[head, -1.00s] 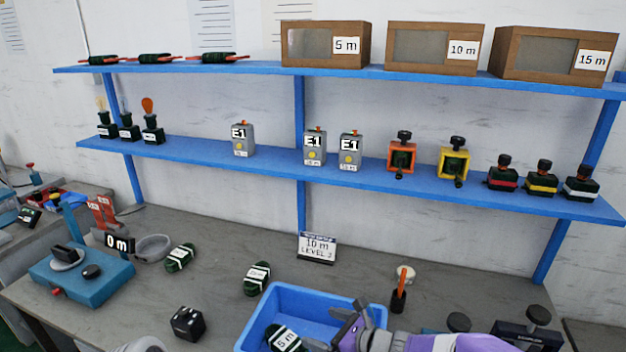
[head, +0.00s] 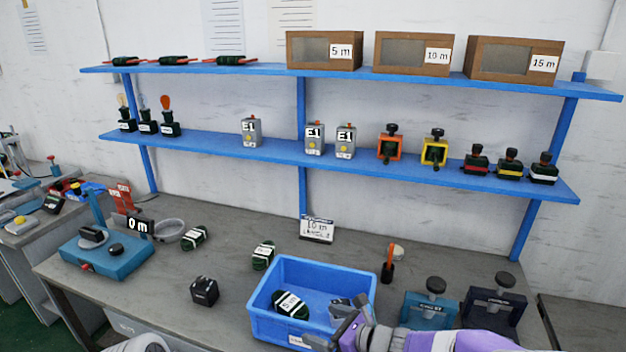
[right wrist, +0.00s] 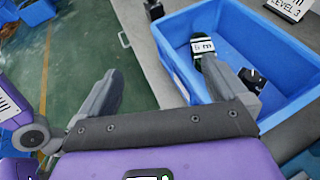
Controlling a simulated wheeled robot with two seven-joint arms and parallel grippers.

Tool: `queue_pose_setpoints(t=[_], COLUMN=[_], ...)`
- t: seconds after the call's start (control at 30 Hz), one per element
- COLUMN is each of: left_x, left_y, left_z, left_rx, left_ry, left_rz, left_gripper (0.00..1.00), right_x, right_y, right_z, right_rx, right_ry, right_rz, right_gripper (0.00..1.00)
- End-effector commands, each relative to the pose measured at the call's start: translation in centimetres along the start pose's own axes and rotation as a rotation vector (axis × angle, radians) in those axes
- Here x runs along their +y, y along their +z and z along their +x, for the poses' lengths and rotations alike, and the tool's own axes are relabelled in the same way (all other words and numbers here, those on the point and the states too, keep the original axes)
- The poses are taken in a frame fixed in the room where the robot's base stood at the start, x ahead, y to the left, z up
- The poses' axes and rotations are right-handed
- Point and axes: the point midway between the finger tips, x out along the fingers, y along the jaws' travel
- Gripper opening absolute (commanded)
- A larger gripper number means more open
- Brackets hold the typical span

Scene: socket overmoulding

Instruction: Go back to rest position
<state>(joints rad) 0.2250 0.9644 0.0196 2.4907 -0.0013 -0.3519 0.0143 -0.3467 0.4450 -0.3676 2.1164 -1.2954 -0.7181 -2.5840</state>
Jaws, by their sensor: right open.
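My right gripper (right wrist: 178,95) is open and empty. In the head view the right gripper (head: 345,328) is at the front right part of the blue bin (head: 268,318). In the right wrist view one finger overlaps the wall of the bin (right wrist: 172,55) and the other is over the green floor. A dark bundle labelled 5 m (head: 290,304) lies in the bin and also shows in the right wrist view (right wrist: 203,52). A small dark block (right wrist: 252,78) lies beside it. Of my left arm only a pale rounded part shows at the bottom edge; its gripper is out of view.
Two dark bundles (head: 194,237) (head: 263,256) and a black block (head: 204,291) lie on the grey bench (head: 150,300). A blue device reading 0 m (head: 105,256) stands left. Two clamp fixtures (head: 430,308) (head: 494,310) stand right. Blue shelves (head: 350,160) span the back.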

Motion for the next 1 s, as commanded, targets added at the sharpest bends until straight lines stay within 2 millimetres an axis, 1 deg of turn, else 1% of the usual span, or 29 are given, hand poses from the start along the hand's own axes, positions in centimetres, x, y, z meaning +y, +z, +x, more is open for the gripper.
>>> queue_pose_setpoints(t=[0.17, 0.37, 0.47, 0.57, 0.67, 0.7, 0.77, 0.8, 0.87, 0.9, 0.97, 1.0], left_x=[0.0, 0.0, 0.0, 0.0, 0.0, 0.0, 0.0, 0.0, 0.0, 0.0, 0.0, 0.0], left_y=[0.0, 0.0, 0.0, 0.0, 0.0, 0.0, 0.0, 0.0, 0.0, 0.0, 0.0, 0.0], left_z=[0.0, 0.0, 0.0, 0.0, 0.0, 0.0, 0.0, 0.0, 0.0, 0.0, 0.0, 0.0], left_rx=[0.000, 0.001, 0.000, 0.000, 0.000, 0.000, 0.000, 0.000, 0.000, 0.000, 0.000, 0.000], left_ry=[0.000, 0.000, 0.000, 0.000, 0.000, 0.000, 0.000, 0.000, 0.000, 0.000, 0.000, 0.000], left_rz=[0.000, 0.001, 0.000, 0.000, 0.000, 0.000, 0.000, 0.000, 0.000, 0.000, 0.000, 0.000], left_gripper=[0.61, 0.61, 0.61, 0.61, 0.61, 0.61, 0.61, 0.61, 0.61, 0.61, 0.61, 0.61], right_x=[-0.4, -0.7, -0.8, -0.8, -0.5, -0.2, 0.4, 0.9, 1.6, 2.3, 3.4, 4.2], right_y=[-2.4, -5.6, -7.7, -10.4, -14.2, -15.9, -18.3, -19.9, -22.2, -23.7, -25.9, -27.2], right_z=[0.5, 0.9, 1.0, 1.1, 0.9, 0.8, 0.5, 0.3, -0.2, -0.5, -1.1, -1.5], right_rx=[0.028, 0.059, 0.076, 0.092, 0.105, 0.109, 0.104, 0.099, 0.081, 0.068, 0.036, 0.008], right_ry=[-0.035, -0.095, -0.137, -0.197, -0.290, -0.337, -0.415, -0.470, -0.559, -0.622, -0.724, -0.800], right_rz=[0.243, 0.582, 0.789, 1.052, 1.401, 1.559, 1.796, 1.949, 2.173, 2.317, 2.528, 2.665], right_gripper=[1.00, 1.00, 1.00, 1.00, 1.00, 1.00, 1.00, 1.00, 1.00, 1.00, 1.00, 1.00])
